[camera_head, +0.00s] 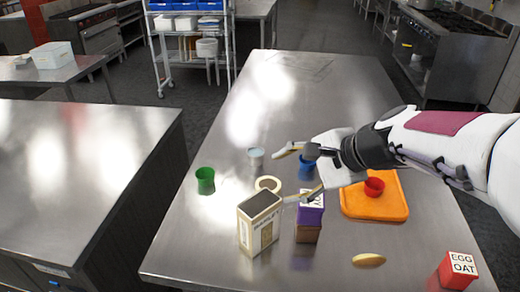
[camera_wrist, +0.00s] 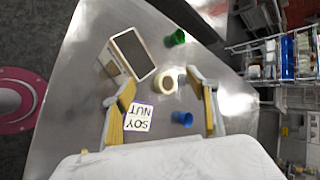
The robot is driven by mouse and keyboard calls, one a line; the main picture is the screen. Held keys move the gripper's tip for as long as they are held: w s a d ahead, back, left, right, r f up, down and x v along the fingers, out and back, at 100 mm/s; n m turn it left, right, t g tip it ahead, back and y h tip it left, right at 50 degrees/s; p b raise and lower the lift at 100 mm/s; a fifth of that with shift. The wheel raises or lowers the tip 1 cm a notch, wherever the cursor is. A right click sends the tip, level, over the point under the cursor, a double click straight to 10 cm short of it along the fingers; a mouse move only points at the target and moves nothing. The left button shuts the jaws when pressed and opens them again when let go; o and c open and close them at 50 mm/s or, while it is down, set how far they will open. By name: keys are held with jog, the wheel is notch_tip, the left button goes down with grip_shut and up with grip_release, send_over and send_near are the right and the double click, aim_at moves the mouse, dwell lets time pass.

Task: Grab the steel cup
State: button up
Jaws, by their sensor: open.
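The steel cup (camera_head: 256,157) is a small silvery cup standing upright on the steel table, just beyond and left of my gripper in the head view. My gripper (camera_head: 281,177) is open and empty above the table, its fingers pointing left. In the wrist view my open gripper (camera_wrist: 167,108) has the two yellow-padded fingers wide apart. The cup is not clearly seen there; the right finger may hide it.
Near the gripper are a green cup (camera_head: 205,180), a blue cup (camera_head: 306,172), a cream ring-shaped item (camera_head: 268,184), a tan box (camera_head: 259,226) and a purple-topped SOY NUT box (camera_head: 309,216). An orange board (camera_head: 373,208) holds a red cup (camera_head: 374,187). The table's far part is clear.

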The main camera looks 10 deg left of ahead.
jog(key=w+a+f+m+t+y, duration=0.1)
jog(key=w+a+f+m, duration=0.25)
jog(key=w, duration=0.35)
jog(key=w+a+f+m+t+y, duration=0.1)
jog(key=w+a+f+m, duration=0.1)
jog(key=w+m, duration=0.35)
jog(key=m+t, duration=0.2)
jog(key=m, duration=0.4)
send_near(258, 153)
jog(key=x, duration=0.3)
jog(key=shift+w+f, duration=0.2)
jog(key=shift+f, duration=0.1)
jog(key=shift+a, duration=0.1)
jog(key=shift+x, duration=1.25)
jog(key=shift+a, duration=0.1)
jog(key=shift+x, duration=2.55)
jog(key=shift+a+r, duration=0.1)
jog(key=c, duration=1.3)
